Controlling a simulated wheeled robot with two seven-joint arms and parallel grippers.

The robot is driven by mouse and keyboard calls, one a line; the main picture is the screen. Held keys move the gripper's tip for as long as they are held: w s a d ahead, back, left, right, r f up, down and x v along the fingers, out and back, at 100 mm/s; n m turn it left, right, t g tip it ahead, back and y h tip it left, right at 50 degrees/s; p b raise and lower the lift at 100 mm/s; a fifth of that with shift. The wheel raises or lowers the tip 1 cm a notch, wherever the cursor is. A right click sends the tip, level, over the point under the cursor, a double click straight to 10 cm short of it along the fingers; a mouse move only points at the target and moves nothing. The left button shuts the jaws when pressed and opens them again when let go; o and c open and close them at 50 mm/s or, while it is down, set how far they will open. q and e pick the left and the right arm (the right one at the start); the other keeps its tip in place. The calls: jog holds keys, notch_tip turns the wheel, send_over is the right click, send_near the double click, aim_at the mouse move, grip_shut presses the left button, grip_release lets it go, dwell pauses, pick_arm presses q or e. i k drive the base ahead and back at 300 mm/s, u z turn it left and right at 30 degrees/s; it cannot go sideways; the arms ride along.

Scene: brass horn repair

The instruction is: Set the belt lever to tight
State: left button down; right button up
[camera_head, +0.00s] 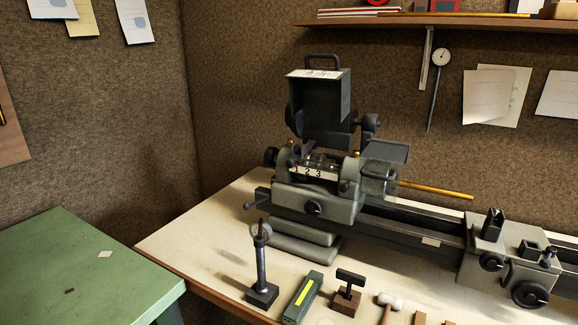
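A grey-green lathe (318,198) stands on the pale bench. Its dark belt cover (318,100) is raised above the headstock, with a handle on top. Below it, dark stepped parts show behind a white label (315,172) reading 1 2 3. Small brass knobs (291,143) show near the top of the headstock. I cannot tell which part is the belt lever, or its setting. Neither of my grippers is in view.
A dial gauge stand (262,272), a green box with a yellow strip (303,297), a dark T-handled tool on a wooden block (347,290) and a mallet (388,301) stand along the front. A brass rod (436,190) extends right. A green table (80,270) is at left.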

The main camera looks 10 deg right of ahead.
aim_at(247, 207)
jog(key=u, duration=0.5)
jog(key=k, duration=0.6)
jog(key=u, duration=1.05)
jog(key=i, duration=1)
jog(key=z, duration=0.65)
jog(key=i, duration=0.45)
jog(key=z, duration=0.5)
